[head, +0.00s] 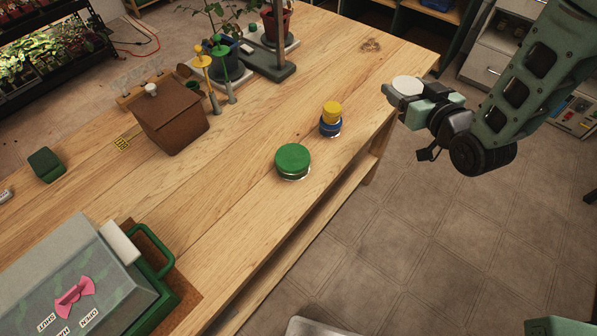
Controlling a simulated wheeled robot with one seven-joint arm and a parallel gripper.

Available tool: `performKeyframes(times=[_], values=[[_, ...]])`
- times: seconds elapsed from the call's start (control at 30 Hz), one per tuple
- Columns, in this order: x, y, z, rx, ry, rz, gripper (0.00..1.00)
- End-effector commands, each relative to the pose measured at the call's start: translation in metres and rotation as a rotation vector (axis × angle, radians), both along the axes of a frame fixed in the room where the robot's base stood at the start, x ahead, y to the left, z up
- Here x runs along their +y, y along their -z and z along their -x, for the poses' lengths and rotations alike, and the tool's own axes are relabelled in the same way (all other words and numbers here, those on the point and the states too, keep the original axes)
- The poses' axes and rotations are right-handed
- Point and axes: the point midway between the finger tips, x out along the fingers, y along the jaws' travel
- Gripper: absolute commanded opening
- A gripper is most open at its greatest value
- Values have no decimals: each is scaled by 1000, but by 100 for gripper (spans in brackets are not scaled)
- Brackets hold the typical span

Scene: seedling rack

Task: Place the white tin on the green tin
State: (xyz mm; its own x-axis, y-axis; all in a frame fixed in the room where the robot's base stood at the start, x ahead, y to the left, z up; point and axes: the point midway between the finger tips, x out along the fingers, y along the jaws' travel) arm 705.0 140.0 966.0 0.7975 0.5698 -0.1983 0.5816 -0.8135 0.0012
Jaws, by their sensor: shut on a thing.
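The white tin (408,85) is round with a pale flat top. My gripper (400,92) is shut on it at the upper right, out past the table's front edge or over it; I cannot tell exactly. The green tin (293,159) is a wide, low round tin with a dark green lid, standing upright on the wooden table, left of and nearer than my gripper. Nothing is on its lid. The lower part of the white tin is partly hidden by the gripper.
A yellow tin (332,109) sits on a blue tin (330,128) between the green tin and my gripper. A brown box (172,117), potted plants and a grey scale-like stand (268,65) are farther back. A grey-green case (72,285) fills the near left. Table around the green tin is clear.

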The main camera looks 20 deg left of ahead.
Motion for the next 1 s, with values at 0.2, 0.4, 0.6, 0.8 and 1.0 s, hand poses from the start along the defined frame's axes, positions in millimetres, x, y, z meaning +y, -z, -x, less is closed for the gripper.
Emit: performKeyframes(times=[0.2, 0.4, 0.6, 0.8, 1.0], values=[[119, 9, 59, -9, -296, -5, 38], [181, 2, 115, -5, -477, -3, 38], [203, -2, 142, 0, -548, -1, 38], [204, 30, 145, 6, -556, 3, 38], [204, 51, 144, 2, -554, 0, 38]])
